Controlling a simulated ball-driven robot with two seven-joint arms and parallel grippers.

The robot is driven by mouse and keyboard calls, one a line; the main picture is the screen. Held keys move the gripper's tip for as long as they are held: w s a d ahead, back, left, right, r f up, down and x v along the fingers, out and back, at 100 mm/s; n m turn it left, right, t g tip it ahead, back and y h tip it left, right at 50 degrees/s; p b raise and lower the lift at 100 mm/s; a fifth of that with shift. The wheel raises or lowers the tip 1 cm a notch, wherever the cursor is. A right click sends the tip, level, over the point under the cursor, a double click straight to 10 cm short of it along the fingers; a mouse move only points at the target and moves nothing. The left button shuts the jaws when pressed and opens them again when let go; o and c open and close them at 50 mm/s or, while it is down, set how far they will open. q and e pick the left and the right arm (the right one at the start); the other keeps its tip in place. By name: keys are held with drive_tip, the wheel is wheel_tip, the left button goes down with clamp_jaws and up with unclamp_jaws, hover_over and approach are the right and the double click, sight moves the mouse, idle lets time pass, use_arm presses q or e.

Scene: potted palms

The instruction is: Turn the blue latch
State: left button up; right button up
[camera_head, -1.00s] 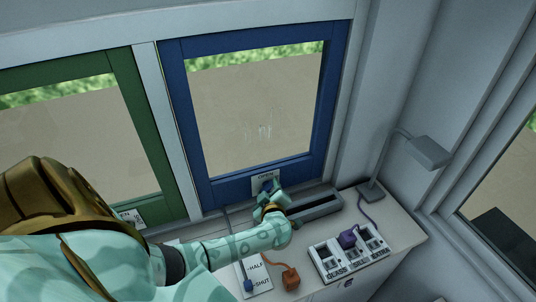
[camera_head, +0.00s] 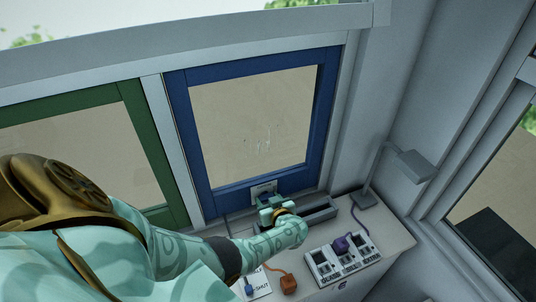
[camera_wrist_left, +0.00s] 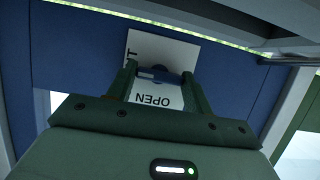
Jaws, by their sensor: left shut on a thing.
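The blue latch (camera_wrist_left: 158,75) is a small bar on a round hub, set on a white plate (camera_wrist_left: 143,48) on the bottom rail of the blue window (camera_head: 238,197). The plate reads OPEN, upside down in the left wrist view, and part of another word shows at its edge. My left gripper (camera_wrist_left: 160,84) is shut on the latch, a green finger at each end of the bar. In the head view my left gripper (camera_head: 268,206) is at the window's bottom rail and mostly hides the latch. My right gripper is not in view.
A grey tray (camera_head: 318,215) lies on the counter beside my left gripper. A switch panel with a purple plug (camera_head: 341,244), an orange plug (camera_head: 289,284) on a cord and a grey desk lamp (camera_head: 413,166) stand nearby. A green window (camera_head: 151,150) is at left.

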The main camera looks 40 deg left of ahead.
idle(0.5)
use_arm(q)
drive_tip(key=o, duration=1)
